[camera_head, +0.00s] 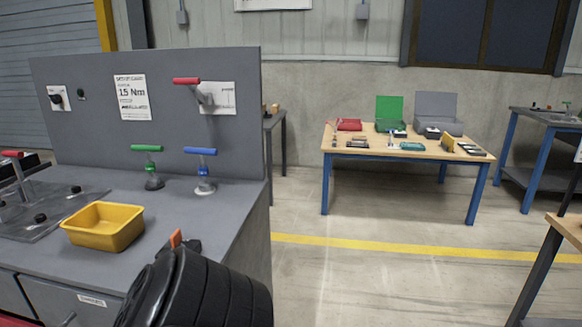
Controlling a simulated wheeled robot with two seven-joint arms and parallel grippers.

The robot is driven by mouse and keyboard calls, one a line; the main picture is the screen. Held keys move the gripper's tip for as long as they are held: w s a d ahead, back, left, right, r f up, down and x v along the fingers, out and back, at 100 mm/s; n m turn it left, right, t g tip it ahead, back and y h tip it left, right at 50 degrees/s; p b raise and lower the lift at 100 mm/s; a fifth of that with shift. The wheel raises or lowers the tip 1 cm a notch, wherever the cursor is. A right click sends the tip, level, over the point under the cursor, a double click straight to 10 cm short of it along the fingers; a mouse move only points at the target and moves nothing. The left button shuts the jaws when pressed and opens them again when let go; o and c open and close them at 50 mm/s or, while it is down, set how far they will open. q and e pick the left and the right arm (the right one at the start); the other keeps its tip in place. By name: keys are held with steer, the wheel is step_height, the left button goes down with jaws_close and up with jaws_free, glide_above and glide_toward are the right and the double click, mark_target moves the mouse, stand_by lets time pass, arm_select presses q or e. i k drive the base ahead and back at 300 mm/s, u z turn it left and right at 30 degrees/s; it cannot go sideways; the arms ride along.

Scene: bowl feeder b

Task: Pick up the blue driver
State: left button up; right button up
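The blue driver (203,170) has a blue T-shaped handle, a blue collar and a grey base. It stands upright on the grey bench top (175,205) at the left, near the foot of the back panel. A similar driver with a green handle (147,148) stands just left of it. A red-handled one (187,81) is mounted on the panel above. A large black ribbed part, which looks like mine, fills the bottom centre and hides part of the bench's front.
A yellow bin (104,226) sits on the bench, left of and nearer than the drivers. Another red-handled tool (13,154) shows at the left edge. A wooden-topped table (375,152) with cases stands at the back right. Open floor (370,280) lies right of the bench.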

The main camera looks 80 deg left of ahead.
mark_target(205, 186)
steer(key=i, duration=0.9)
steer(key=u, duration=2.65)
